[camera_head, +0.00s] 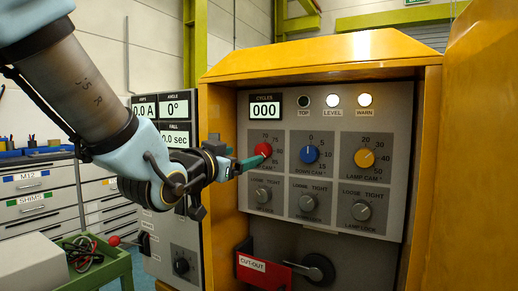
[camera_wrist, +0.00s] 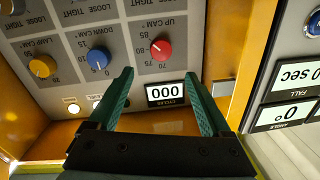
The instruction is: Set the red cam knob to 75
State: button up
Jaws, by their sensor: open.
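The red cam knob (camera_head: 263,150) is on the grey panel, top left of three coloured knobs. It also shows in the wrist view (camera_wrist: 161,50), which is upside down. Its scale shows 70, 75, 80 and 85, and its white mark points to about 80 to 85. My gripper (camera_head: 246,163) has green fingers and is just left of and in front of the knob in the head view. In the wrist view my gripper (camera_wrist: 158,75) is open and empty, with the knob beyond the gap between the fingertips. The UP CAM lock knob (camera_head: 263,194) sits below the red knob.
The blue knob (camera_head: 309,154) and yellow knob (camera_head: 364,158) sit to the right. A cycles display (camera_head: 265,107) reads 000. Yellow housing walls (camera_head: 220,165) flank the recessed panel. A red cut-out bar (camera_head: 265,268) with a black knob (camera_head: 318,269) lies below.

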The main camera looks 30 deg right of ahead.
aim_at(261, 150)
jog(key=shift+p+x, duration=4.55)
jog(key=shift+x, duration=0.6)
grip_shut()
